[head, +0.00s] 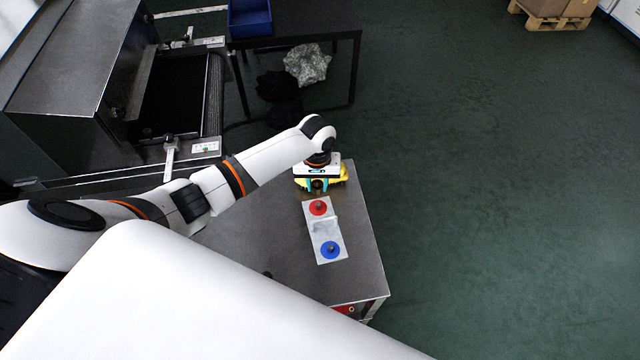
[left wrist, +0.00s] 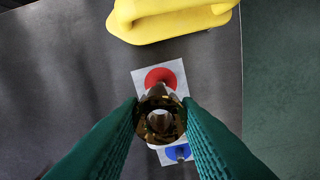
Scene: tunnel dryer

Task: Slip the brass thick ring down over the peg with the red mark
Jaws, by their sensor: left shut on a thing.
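The brass thick ring (left wrist: 160,118) is held between the green fingers of my left gripper (left wrist: 161,122) in the left wrist view. A pale plate (head: 325,228) carries a red mark (head: 318,207) with a small peg and a blue mark (head: 331,250) with another peg. In the left wrist view the red mark (left wrist: 163,76) shows just beyond the ring, and the blue mark (left wrist: 178,153) lies below it, partly covered. My left gripper (head: 318,186) is beside the red end of the plate in the head view. The ring appears above the plate; its exact height is unclear.
A yellow object (left wrist: 170,20) lies on the grey table (head: 262,232) beyond the red end of the plate. The table is otherwise mostly bare. A dark machine (head: 95,90) and a black table (head: 300,37) with a blue bin (head: 250,18) stand behind.

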